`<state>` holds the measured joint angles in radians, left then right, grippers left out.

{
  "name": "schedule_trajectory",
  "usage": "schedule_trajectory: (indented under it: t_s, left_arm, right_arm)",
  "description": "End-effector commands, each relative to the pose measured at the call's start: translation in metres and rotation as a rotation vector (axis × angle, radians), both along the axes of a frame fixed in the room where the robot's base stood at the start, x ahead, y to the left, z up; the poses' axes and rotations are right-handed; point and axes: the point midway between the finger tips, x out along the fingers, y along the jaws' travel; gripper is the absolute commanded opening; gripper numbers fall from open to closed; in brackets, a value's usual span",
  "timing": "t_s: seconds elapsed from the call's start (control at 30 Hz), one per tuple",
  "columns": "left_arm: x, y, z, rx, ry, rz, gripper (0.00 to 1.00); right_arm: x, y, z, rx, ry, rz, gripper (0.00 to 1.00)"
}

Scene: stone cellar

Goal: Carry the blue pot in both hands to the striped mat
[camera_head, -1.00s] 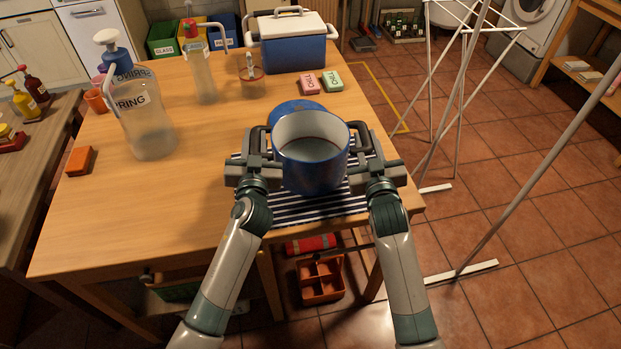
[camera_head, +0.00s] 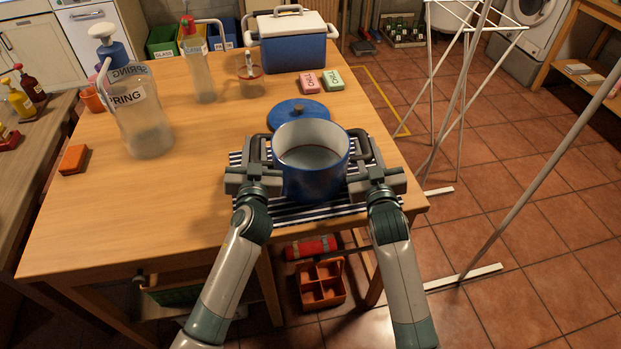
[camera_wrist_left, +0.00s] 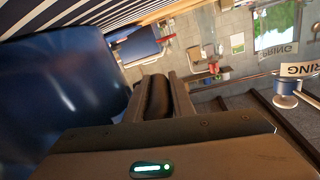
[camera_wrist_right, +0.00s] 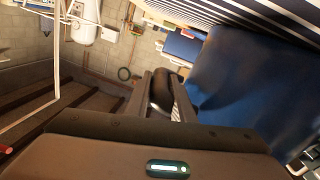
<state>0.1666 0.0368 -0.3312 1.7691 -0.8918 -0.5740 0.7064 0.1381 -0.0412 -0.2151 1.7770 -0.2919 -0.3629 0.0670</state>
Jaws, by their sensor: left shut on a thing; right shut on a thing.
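The blue pot (camera_head: 312,182), open at the top with a pale inside, is upright over the striped mat (camera_head: 290,214) near the table's front edge. My left gripper (camera_head: 262,158) is shut on its left handle and my right gripper (camera_head: 362,158) on its right handle. Both wrist views show a dark handle between the fingers, with the pot's blue wall (camera_wrist_left: 60,85) (camera_wrist_right: 245,75) beside it. The stripes of the mat also show in the left wrist view (camera_wrist_left: 110,12). I cannot tell whether the pot's base touches the mat.
A blue lid (camera_head: 300,112) lies just behind the pot. Pink (camera_head: 310,83) and green (camera_head: 332,79) blocks, a blue-and-white cooler (camera_head: 292,50) and clear bottles (camera_head: 145,120) stand further back. An orange block (camera_head: 74,159) lies at left. The table's left middle is clear.

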Motion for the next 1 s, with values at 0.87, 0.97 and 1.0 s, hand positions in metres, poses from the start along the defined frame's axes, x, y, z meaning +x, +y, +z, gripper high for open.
schedule_trajectory:
  t_s: [0.87, 0.97, 1.0]
  left_arm:
    - [0.000, -0.002, 0.026, -0.002, -0.003, -0.005, 0.40]
    - [0.000, -0.002, 0.033, -0.002, -0.003, -0.005, 0.40]
    - [0.000, -0.002, 0.036, -0.002, -0.003, -0.004, 0.40]
  right_arm:
    - [0.000, 0.002, 0.025, 0.002, -0.002, 0.003, 0.40]
    - [0.000, 0.002, 0.033, 0.002, -0.002, 0.003, 0.40]
    - [0.000, 0.002, 0.036, 0.002, -0.002, 0.003, 0.40]
